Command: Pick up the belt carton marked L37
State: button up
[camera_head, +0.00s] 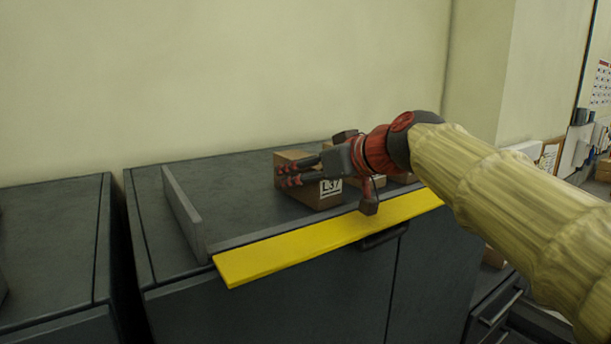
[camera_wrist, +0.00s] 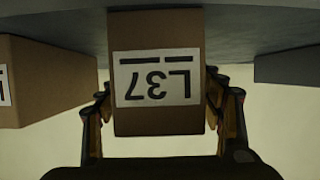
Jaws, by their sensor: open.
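The belt carton marked L37 (camera_head: 318,197) is a small brown box on the dark cabinet top, with a white label facing the yellow front strip. In the wrist view the carton (camera_wrist: 160,35) fills the middle, its L37 label upside down. My gripper (camera_head: 288,175) is open at the carton, partly covering it in the head view. In the wrist view my gripper (camera_wrist: 160,118) has one finger at each side of the carton, near its sides. I cannot tell whether the fingers touch it.
Another brown carton (camera_wrist: 48,82) stands close beside L37 in the wrist view, its label cut off. A raised grey rail (camera_head: 184,212) borders the cabinet top (camera_head: 232,200) at left. A yellow strip (camera_head: 300,249) runs along the front edge. The top left of L37 is clear.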

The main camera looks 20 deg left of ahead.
jog(key=shift+c, duration=1)
jog(key=c, duration=1.3)
jog(key=shift+r, duration=0.1)
